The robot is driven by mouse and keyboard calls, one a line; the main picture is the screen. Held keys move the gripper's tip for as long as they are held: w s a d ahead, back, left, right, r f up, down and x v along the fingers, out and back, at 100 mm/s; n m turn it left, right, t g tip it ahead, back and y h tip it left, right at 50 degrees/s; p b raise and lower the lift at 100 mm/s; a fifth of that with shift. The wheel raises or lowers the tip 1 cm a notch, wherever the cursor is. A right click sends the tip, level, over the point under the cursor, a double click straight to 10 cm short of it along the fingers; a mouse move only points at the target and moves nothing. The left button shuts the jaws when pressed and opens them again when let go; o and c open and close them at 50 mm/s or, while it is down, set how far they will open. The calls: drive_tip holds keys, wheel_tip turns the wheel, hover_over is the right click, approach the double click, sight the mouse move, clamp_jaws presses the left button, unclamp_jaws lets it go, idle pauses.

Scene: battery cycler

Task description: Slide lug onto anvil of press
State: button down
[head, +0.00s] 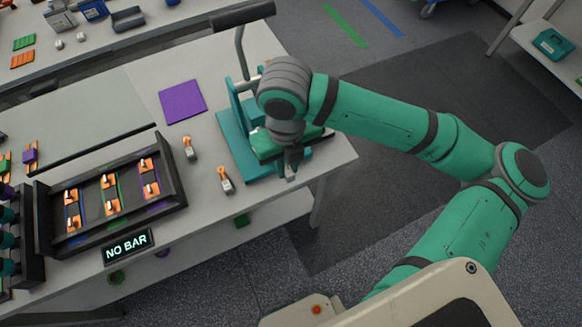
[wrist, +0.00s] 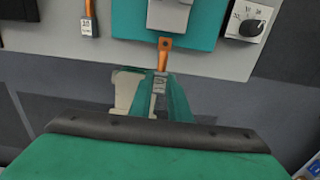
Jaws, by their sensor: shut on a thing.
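My gripper (head: 288,166) is at the front right of the teal press (head: 233,138). In the wrist view, my gripper (wrist: 158,98) is shut on a lug with a grey body (wrist: 160,84) and an orange, holed tongue (wrist: 164,50). The tongue points up the picture toward the press. Its tip overlaps the front edge of the teal base (wrist: 215,55), a little short of the grey block (wrist: 169,14). I cannot tell its height over the base. In the head view my arm hides much of the press and most of the held lug.
Two other lugs (head: 190,150) (head: 226,181) stand on the table left of the press. A dial (wrist: 252,26) is right of the base. The press's black-gripped lever (head: 242,15) rises behind. A dark tray (head: 110,200), a NO BAR sign (head: 128,246) and a purple mat (head: 182,102) lie left.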

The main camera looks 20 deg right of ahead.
drive_tip(key=shift+w+a+f, duration=0.1)
drive_tip(key=shift+w+f, duration=0.3)
drive_tip(key=shift+w, duration=0.25)
drive_tip(key=shift+w+a+f, duration=0.1)
drive_tip(key=shift+w+f, duration=0.25)
drive_tip(key=shift+w, duration=0.25)
drive_tip(key=shift+w+d+f, duration=0.15)
drive_tip(key=shift+w, duration=0.55)
drive_tip(key=shift+f, duration=0.2)
drive_tip(key=shift+w+f, duration=0.15)
drive_tip(key=shift+w, duration=1.95)
drive_tip(key=shift+s, duration=0.1)
drive_tip(key=shift+a, duration=0.25)
